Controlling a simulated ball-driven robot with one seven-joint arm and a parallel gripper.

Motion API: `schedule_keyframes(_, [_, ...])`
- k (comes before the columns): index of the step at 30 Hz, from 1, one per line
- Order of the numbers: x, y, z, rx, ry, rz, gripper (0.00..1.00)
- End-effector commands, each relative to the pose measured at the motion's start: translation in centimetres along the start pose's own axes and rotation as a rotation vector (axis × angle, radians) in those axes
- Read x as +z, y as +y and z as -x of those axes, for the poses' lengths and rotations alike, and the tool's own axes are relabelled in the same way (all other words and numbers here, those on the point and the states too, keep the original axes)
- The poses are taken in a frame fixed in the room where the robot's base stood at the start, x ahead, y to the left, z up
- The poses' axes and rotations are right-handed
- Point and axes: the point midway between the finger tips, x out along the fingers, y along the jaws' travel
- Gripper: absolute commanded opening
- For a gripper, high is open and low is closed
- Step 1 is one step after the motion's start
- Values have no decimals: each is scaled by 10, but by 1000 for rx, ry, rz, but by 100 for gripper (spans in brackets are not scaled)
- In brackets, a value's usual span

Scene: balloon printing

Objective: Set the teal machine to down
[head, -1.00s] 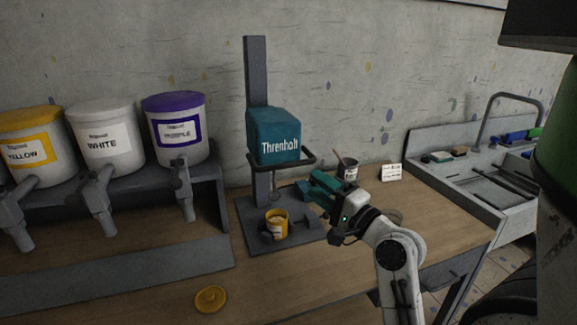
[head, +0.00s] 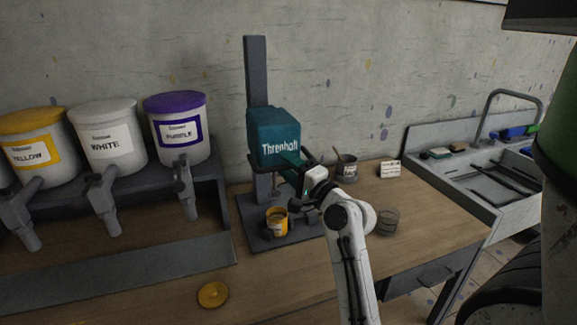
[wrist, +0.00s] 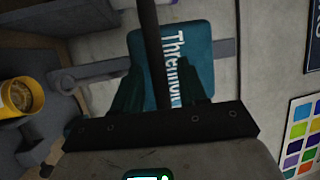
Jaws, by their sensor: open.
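The teal machine (head: 272,128), labelled "Threnholt", is mounted on a dark upright post above a dark base. A dark handle bar (wrist: 148,45) sticks out in front of its head. A yellow can (head: 276,222) stands on the base, below the head, and also shows in the wrist view (wrist: 20,96). My gripper (head: 296,172) is in front of the machine's lower right side. In the wrist view, its teal fingers (wrist: 163,92) are open, one on each side of the bar. I cannot tell whether they touch it.
Paint tubs with taps, including a purple one (head: 180,132), stand on a rack at left. A yellow lid (head: 213,294) lies on the table. A dark cup (head: 346,167), a small card (head: 390,169) and a round glass-like container (head: 388,222) are to the right, before a sink.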

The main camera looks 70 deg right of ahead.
Motion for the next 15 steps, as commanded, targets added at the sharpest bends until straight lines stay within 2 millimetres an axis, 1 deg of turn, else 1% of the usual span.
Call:
schedule_keyframes(2, [0,0,0,0,0,0,41])
schedule_keyframes(15, [0,0,0,1,0,0,0])
